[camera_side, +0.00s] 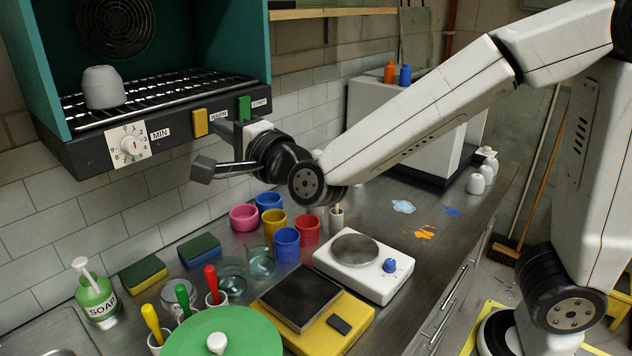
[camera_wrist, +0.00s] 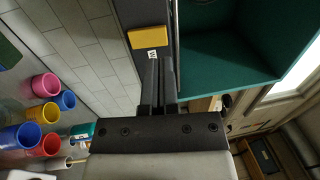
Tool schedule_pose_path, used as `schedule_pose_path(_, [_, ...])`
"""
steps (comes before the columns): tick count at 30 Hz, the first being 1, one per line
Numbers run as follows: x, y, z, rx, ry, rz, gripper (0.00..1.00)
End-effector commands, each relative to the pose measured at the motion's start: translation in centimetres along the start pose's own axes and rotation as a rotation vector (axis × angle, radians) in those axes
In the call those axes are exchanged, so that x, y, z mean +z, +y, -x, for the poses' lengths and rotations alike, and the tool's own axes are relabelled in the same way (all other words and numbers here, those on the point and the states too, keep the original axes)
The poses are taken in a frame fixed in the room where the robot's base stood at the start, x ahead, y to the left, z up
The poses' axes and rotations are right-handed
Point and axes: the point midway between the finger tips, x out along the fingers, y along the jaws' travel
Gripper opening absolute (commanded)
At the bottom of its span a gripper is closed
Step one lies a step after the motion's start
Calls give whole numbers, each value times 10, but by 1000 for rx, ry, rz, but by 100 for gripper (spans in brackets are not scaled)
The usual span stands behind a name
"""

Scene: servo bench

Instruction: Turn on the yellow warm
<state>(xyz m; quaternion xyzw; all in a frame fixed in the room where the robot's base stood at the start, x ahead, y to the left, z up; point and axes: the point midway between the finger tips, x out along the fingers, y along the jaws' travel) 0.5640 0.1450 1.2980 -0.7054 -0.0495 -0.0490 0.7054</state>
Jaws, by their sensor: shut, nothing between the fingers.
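The yellow WARM switch (camera_side: 200,123) is a rectangular block on the dark front panel of the teal oven. It also shows in the wrist view (camera_wrist: 148,37), just ahead of and slightly left of the fingertips. My gripper (camera_side: 220,125) is shut and empty, with its dark fingers close to the panel just right of the yellow switch. In the wrist view its fingertips (camera_wrist: 158,60) lie by the partly hidden label. There seems to be a small gap to the switch; contact cannot be made out.
A green START switch (camera_side: 244,108) is right of the yellow one. A white MIN dial (camera_side: 128,145) is to the left. A grey cup (camera_side: 103,87) stands on the oven rack (camera_side: 165,88).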

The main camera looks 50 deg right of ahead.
Motion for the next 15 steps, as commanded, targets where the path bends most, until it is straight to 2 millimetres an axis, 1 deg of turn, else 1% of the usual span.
schedule_pose_path(1, [-1, 1, -7, 1, 3, 0, 0])
schedule_pose_path(6, [0, 0, -25, 1, 1, 1, 0])
schedule_pose_path(9, [-1, 0, -33, 0, 2, 1, 0])
schedule_pose_path(15, [0, 0, -39, 0, 1, 0, 0])
